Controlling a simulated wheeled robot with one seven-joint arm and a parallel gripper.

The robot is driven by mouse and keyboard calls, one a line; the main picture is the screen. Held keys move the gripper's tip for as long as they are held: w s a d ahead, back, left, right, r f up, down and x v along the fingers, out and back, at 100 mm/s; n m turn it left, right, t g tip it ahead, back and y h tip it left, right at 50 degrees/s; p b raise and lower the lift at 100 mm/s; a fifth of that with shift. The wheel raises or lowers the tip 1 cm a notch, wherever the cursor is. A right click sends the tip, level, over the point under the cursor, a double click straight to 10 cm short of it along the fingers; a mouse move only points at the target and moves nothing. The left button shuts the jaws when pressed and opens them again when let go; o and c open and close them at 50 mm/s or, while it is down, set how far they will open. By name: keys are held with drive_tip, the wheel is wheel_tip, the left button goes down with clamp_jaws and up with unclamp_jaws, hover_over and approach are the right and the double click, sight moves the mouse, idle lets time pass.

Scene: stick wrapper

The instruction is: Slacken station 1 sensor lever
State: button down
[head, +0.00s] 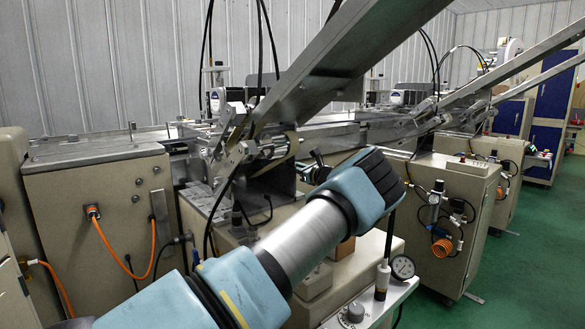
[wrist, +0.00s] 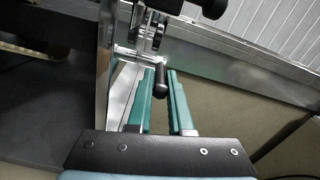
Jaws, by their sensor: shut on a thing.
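The sensor lever shows in the wrist view as a short black handle (wrist: 161,82) on a bright metal shaft beside an upright metal plate. My gripper (wrist: 165,74) has teal fingers. The handle lies between the fingertips, and the fingers are shut on it. In the head view my gripper (head: 312,165) reaches from the right to the machine's metal mechanism (head: 268,148). The wrist housing hides part of the fingers, and the lever cannot be made out there.
A sloping metal chute (head: 335,62) rises over the mechanism. A beige cabinet (head: 105,215) with an orange hose stands at left. A pressure gauge (head: 402,267) and a knob sit on the ledge below my arm. Green floor (head: 530,265) is clear at right.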

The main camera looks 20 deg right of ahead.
drive_tip(key=shift+f+t+y+b, duration=0.3)
drive_tip(key=shift+f+t+b, duration=0.25)
drive_tip(key=shift+b, duration=0.65)
drive_tip(key=shift+r, duration=0.2)
drive_tip(key=c, duration=1.1)
unclamp_jaws()
drive_tip(key=v, duration=1)
drive_tip(key=shift+s+d+f+b, duration=0.1)
drive_tip(key=shift+s+d+b, duration=0.1)
drive_tip(key=shift+s+b, duration=0.15)
